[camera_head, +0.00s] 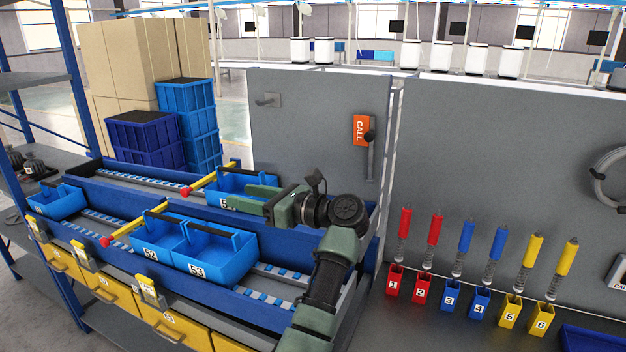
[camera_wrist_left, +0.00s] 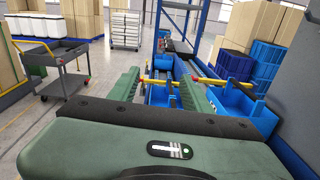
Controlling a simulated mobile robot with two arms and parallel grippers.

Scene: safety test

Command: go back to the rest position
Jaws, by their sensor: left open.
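My left gripper (camera_head: 256,199) shows in the head view at the centre, on my green and black arm that reaches up from the bottom. It is over the blue conveyor racks, close to the far blue bin (camera_head: 232,183), and partly covers that bin's right side and number. In the left wrist view the two green fingers of the gripper (camera_wrist_left: 162,78) are spread apart with nothing held between them. Whether the fingers touch the bin cannot be told. My right gripper is in neither view.
Blue bins 52 (camera_head: 160,240) and 53 (camera_head: 215,256) sit on the near conveyor. Yellow bars with red ends cross the racks. A grey panel (camera_head: 310,125) with an orange CALL sign (camera_head: 361,130) stands behind. Numbered holders (camera_head: 420,289) are at right. A cart (camera_wrist_left: 62,65) stands left.

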